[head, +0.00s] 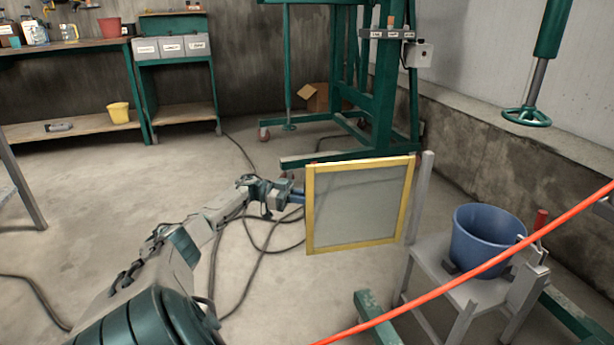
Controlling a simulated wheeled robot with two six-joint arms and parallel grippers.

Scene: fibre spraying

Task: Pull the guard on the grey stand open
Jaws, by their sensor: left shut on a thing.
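The guard (360,206) is a grey panel in a yellow frame, at the middle right of the head view. Its right edge is beside the upright post (419,196) of the grey stand (484,290). My left arm reaches in from the lower left. My left gripper (294,194) is at the guard's left edge and shut on a small blue part there, which looks like the guard's handle. The fingertips are small and partly hidden. The guard stands upright, out to the left of the stand. My right gripper is not in view.
A blue bucket (484,240) sits on the grey stand. A red bar (470,270) crosses the lower right in front of it. Black cables (262,250) lie on the floor beneath my left arm. A green wheeled frame (385,110) stands behind the guard. The floor at left is mostly clear.

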